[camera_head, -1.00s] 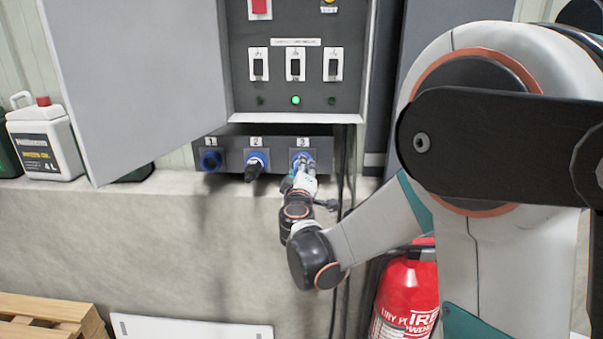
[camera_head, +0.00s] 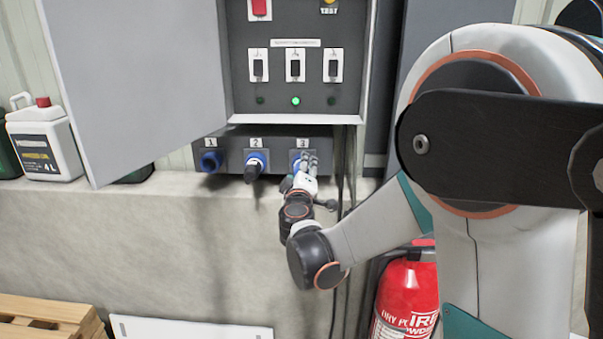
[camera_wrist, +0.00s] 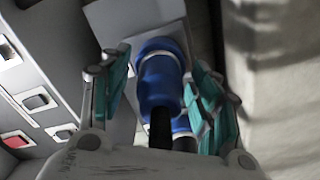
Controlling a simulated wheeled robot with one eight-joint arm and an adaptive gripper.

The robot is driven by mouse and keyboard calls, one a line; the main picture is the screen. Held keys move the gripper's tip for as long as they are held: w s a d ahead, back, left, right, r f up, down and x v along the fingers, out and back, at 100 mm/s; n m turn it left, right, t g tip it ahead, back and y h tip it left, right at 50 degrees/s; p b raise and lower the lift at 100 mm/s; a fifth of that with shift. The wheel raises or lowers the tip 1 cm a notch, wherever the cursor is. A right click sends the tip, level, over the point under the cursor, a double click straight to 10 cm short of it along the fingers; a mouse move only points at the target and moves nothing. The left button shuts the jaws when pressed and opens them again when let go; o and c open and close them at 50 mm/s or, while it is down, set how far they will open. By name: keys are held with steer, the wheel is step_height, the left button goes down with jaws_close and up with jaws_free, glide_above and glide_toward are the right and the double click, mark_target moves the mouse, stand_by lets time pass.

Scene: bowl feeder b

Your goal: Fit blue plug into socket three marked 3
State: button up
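The blue plug (camera_wrist: 160,85) is in the wrist view, its front end against the blue ring of socket three (camera_wrist: 158,46) and its black cable trailing toward my palm. It looks in line with the socket; how deep it sits is hidden. My gripper (camera_head: 306,163) is at the socket marked 3 (camera_head: 297,165), covering most of it in the head view. In the wrist view my gripper's (camera_wrist: 158,92) teal-padded fingers stand apart on both sides of the plug, with a visible gap on the left; it looks open around the plug.
Socket 1 (camera_head: 210,162) is empty, and socket 2 (camera_head: 256,160) holds a dark plug. The open cabinet door (camera_head: 145,85) hangs at the left. Black cables (camera_head: 341,185) run down just right of socket three. A fire extinguisher (camera_head: 407,295) stands below right.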

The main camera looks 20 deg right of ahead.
steer(key=shift+s, duration=0.1)
steer(key=v, duration=1.2)
steer(key=s+d+f+m+g+b, duration=0.1)
steer(key=s+d+f+m+g, duration=0.2)
steer(key=s+d, duration=0.15)
steer(key=s+d+f+m+g+b, duration=0.2)
steer(key=s+d+f+m+g, duration=0.15)
steer(key=s, duration=0.25)
steer(key=s+a+f+m+g+y+b, duration=0.1)
steer(key=s+a+f+g+y, duration=0.1)
steer(key=s, duration=0.6)
steer(key=s+a+f+m+g+y+b, duration=0.1)
steer(key=s+a+f+y, duration=0.2)
steer(key=s+f, duration=0.2)
steer(key=s, duration=0.3)
steer(key=shift+a+g+y+b, duration=0.3)
steer(key=shift+a+g+b, duration=0.05)
